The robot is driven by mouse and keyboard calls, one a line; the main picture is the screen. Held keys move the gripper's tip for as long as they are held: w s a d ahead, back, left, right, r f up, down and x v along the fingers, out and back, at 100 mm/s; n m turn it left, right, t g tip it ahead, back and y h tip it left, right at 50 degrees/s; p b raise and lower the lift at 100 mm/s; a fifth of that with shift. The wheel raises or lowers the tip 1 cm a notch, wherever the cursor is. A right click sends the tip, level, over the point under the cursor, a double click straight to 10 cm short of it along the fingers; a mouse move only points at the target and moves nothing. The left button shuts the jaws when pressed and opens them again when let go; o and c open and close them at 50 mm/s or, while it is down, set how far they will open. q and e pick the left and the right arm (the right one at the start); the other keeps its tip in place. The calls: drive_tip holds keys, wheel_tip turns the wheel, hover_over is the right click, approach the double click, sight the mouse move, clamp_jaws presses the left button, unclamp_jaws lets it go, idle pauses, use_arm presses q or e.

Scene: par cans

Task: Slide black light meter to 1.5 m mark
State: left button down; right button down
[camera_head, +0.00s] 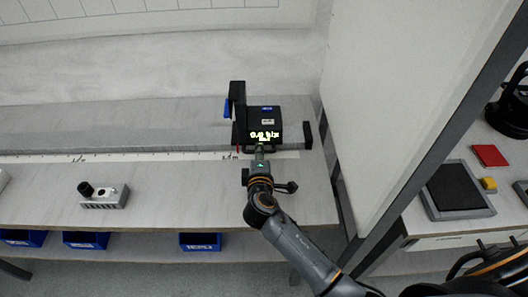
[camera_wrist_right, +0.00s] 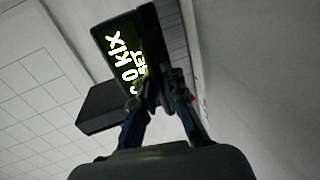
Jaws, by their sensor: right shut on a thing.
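The black light meter (camera_head: 264,116) stands on the rail (camera_head: 180,137) near its right end, with a lit yellow-green display facing me. Its red pointer (camera_head: 237,148) is close to a printed mark on the white scale (camera_head: 130,156), at a label that is too small to read surely. My right gripper (camera_head: 260,148) is at the lower front of the meter. In the right wrist view, the meter's display (camera_wrist_right: 122,57) is close ahead, and the gripper's fingers (camera_wrist_right: 165,98) are shut on the meter. My left gripper is not in view.
A black end stop (camera_head: 308,135) stands at the rail's right end. A small grey block with black and white knobs (camera_head: 103,195) sits on the bench at left. Blue bins (camera_head: 85,240) are below. A pale panel (camera_head: 405,90) rises at right.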

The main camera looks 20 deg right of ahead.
drive_tip(key=shift+w+a+f, duration=0.1)
drive_tip(key=shift+a, duration=0.4)
drive_tip(key=shift+w+a+f, duration=0.1)
drive_tip(key=shift+a, duration=0.35)
drive_tip(key=shift+w+a+r, duration=0.1)
drive_tip(key=shift+a, duration=0.25)
drive_tip(key=c, duration=1.5)
unclamp_jaws()
drive_tip(key=shift+o, duration=0.4)
drive_tip(key=shift+r, duration=0.1)
drive_tip(key=v, duration=1.2)
